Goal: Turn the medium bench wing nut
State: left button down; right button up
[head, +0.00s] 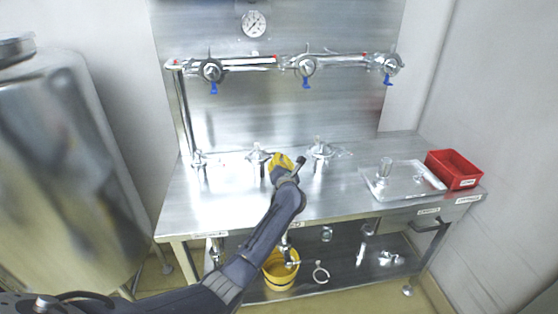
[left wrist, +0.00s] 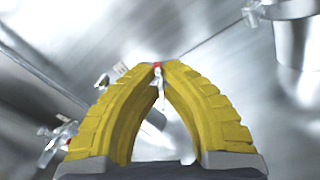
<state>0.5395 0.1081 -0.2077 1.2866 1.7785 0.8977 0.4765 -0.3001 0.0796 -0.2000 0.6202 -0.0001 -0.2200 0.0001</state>
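Three silver clamp fittings stand along the bench top in the head view: a left one (head: 198,160), a middle one (head: 257,155) and a right one (head: 320,150). My left gripper (head: 278,160), with yellow fingers, is just right of the middle fitting. In the left wrist view, the gripper's fingers (left wrist: 157,66) arch together and their tips nearly meet. A small red and silver piece, which looks like the medium wing nut (left wrist: 157,65), sits between the tips. The fingers hide most of it in the head view. My right gripper is out of view.
A wall rack (head: 245,64) with more clamps and blue handles runs above the bench. A yellow bucket (head: 279,276) sits below. A large steel vessel (head: 65,170) stands at the left.

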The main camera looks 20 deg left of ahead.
pick_arm(q)
jog(key=m, duration=0.5)
jog(key=shift+d+m, duration=0.15)
jog(key=shift+m, duration=0.25)
jog(key=m, duration=0.5)
jog(key=shift+w+f+m, duration=0.1)
jog(key=shift+f+m, duration=0.1)
jog(key=shift+m, duration=0.1)
jog(key=c, duration=1.6)
grip_release()
jog(key=shift+d, duration=0.1)
jog(key=v, duration=1.2)
jog(key=shift+f, duration=0.1)
jog(key=shift+m, duration=0.3)
